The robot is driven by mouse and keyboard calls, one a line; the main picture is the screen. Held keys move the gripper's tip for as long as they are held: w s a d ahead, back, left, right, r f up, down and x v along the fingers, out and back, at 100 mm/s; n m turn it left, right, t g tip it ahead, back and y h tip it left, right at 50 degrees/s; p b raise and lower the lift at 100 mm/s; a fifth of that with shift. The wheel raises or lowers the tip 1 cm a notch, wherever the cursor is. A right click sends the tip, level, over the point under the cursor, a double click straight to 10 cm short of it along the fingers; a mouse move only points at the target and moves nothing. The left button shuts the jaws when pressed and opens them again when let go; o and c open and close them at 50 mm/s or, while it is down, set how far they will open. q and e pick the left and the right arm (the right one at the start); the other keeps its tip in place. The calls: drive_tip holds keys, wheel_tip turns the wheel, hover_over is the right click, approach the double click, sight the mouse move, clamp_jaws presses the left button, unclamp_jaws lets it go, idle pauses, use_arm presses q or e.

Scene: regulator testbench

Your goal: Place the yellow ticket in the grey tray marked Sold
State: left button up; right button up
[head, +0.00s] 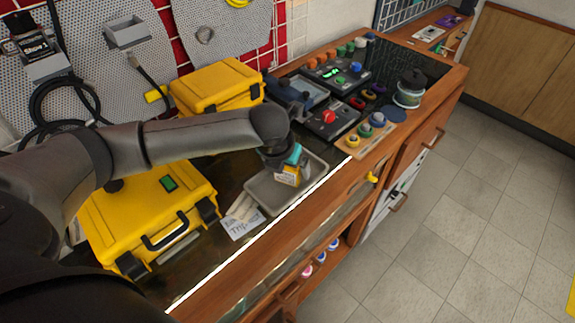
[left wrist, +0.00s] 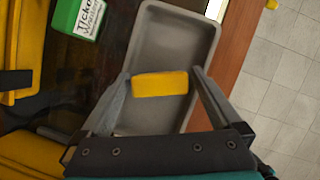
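The yellow ticket (left wrist: 160,84) is a small yellow block between my left gripper's fingertips, and it also shows below the gripper in the head view (head: 287,178). My left gripper (left wrist: 161,78) appears shut on it, with a finger at each side. In the head view the left gripper (head: 288,169) hangs over the grey tray (head: 262,192). The shallow tray shows behind the ticket in the left wrist view (left wrist: 155,40). No Sold marking is readable. I cannot tell the ticket's height above the tray floor. My right gripper is not in view.
A yellow case (head: 130,215) stands left of the tray, another (head: 215,85) behind. White cards (head: 240,220) lie at the tray's near-left end. A green box with writing (left wrist: 79,17) shows in the left wrist view. A control box with a red button (head: 330,118) stands to the right.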

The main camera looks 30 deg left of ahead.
use_arm(q)
drive_tip(key=shift+r, duration=0.1)
drive_tip(key=shift+r, duration=0.25)
drive_tip(key=p+v, duration=0.2)
drive_tip(key=v, duration=0.9)
drive_tip(key=shift+s+r+p, duration=0.15)
drive_tip(key=shift+r+p, duration=0.2)
drive_tip(key=shift+p, duration=0.05)
